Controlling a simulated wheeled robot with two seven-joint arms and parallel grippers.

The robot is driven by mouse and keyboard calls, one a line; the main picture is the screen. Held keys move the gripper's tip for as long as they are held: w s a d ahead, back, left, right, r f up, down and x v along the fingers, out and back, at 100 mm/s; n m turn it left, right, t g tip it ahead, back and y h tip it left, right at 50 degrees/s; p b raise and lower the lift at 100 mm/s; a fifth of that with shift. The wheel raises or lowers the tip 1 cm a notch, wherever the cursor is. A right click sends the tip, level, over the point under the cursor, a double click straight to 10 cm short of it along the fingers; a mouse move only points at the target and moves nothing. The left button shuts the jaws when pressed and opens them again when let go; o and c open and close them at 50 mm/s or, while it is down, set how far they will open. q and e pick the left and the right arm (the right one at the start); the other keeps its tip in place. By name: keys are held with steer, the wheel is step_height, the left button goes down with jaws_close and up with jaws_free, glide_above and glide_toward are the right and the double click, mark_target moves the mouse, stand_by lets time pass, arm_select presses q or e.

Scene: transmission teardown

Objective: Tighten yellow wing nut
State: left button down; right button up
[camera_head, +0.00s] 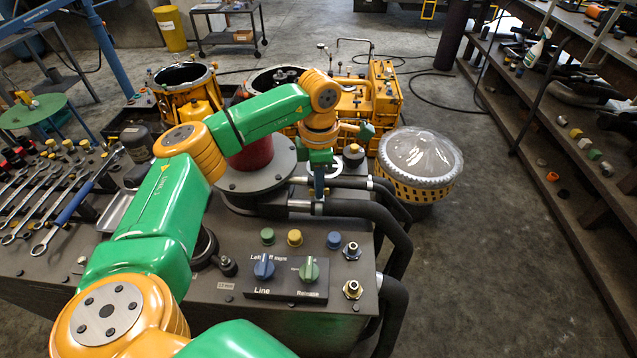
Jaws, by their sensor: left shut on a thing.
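My left arm reaches in from the lower left, over the dark bench. My left gripper (319,172) points down at the black hoses beside the round dark flange. It is shut on a small blue-grey part (319,189), right above the metal clamp (318,207) on a hose. I cannot make out a yellow wing nut; the fingers and their small size in the picture may hide it. A round yellow button (295,237) sits on the bench nearer to me, apart from the gripper. My right gripper is not in view.
Black hoses (385,222) curve off the bench's right edge. A control plate (287,293) with a blue knob (264,267) and a green knob (309,270) is in front. Wrenches (40,200) lie at left. A plastic-covered yellow basket (415,190) stands at right. Shelves (575,160) line the far right.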

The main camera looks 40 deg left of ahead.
arm_select(q)
steer(key=shift+m, duration=1)
steer(key=c, duration=1)
jaws_free()
steer(key=shift+w, duration=0.1)
step_height(320, 180, up, 7)
steer(key=shift+d+f+b, duration=0.1)
steer(key=shift+f+b, duration=0.05)
steer(key=shift+b, duration=0.45)
steer(key=shift+r, duration=0.25)
